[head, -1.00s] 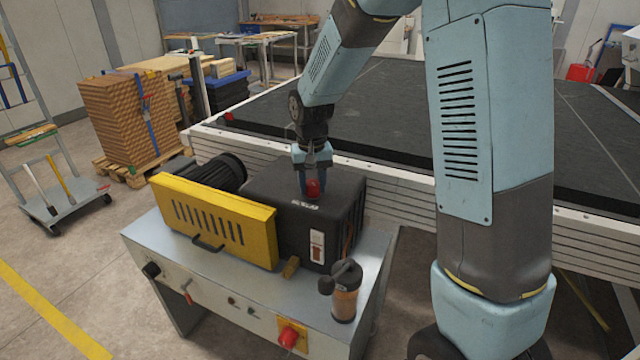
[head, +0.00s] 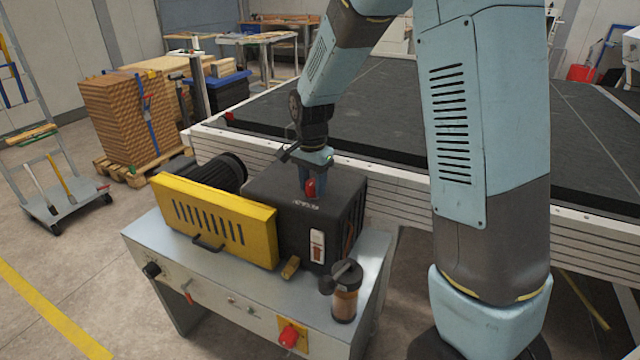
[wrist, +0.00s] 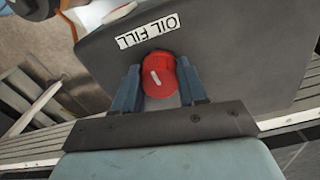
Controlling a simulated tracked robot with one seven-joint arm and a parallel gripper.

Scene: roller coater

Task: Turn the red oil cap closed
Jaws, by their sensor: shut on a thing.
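The red oil cap (head: 310,187) sits on top of the black pump housing (head: 335,215). In the wrist view the red cap (wrist: 158,76) shows a pale mark on its top, just below a white label reading OIL FILL (wrist: 148,30). My gripper (head: 312,186) points down over the housing. In the wrist view its two blue fingers (wrist: 160,84) stand on either side of the cap and are shut on it. How far the cap is screwed in cannot be told.
A yellow guard (head: 215,222) and a dark motor stand left of the housing. A filter jar (head: 345,290) stands in front on the metal cabinet (head: 215,290). A red knob (head: 290,336) is on the cabinet front. A large dark table (head: 400,120) lies behind.

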